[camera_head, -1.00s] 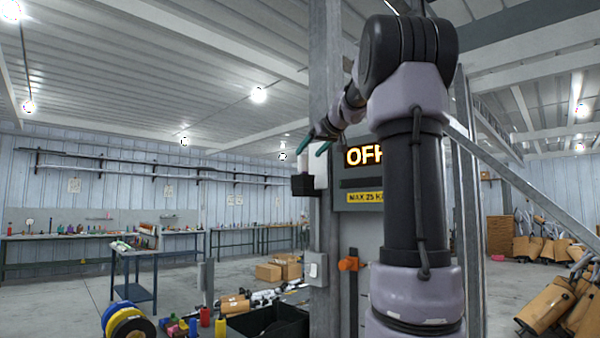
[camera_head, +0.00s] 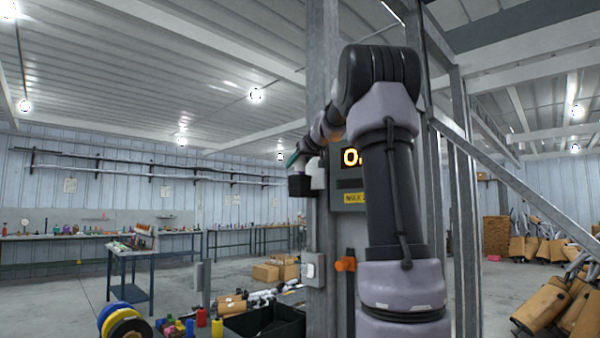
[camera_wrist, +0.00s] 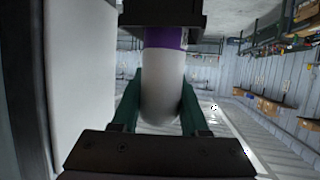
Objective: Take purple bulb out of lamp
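The bulb is white with a purple band (camera_wrist: 164,38) and a rounded white end (camera_wrist: 161,90). In the wrist view it stands in the black holder of the lamp (camera_wrist: 162,12), which covers its other end. The lamp also shows in the head view as a black block (camera_head: 300,185) with a white part beside it on a grey post. My gripper (camera_wrist: 162,95) has its two green fingers on opposite sides of the bulb's white end. They lie very close along its sides; I cannot tell whether they press on it.
A grey box with a lit sign (camera_head: 351,158), partly hidden by my arm, is right of the lamp. Below are a switch (camera_head: 313,268) and an orange knob (camera_head: 346,264). A black crate (camera_head: 265,325) and spools (camera_head: 122,322) stand lower left. A white surface fills the wrist view's left.

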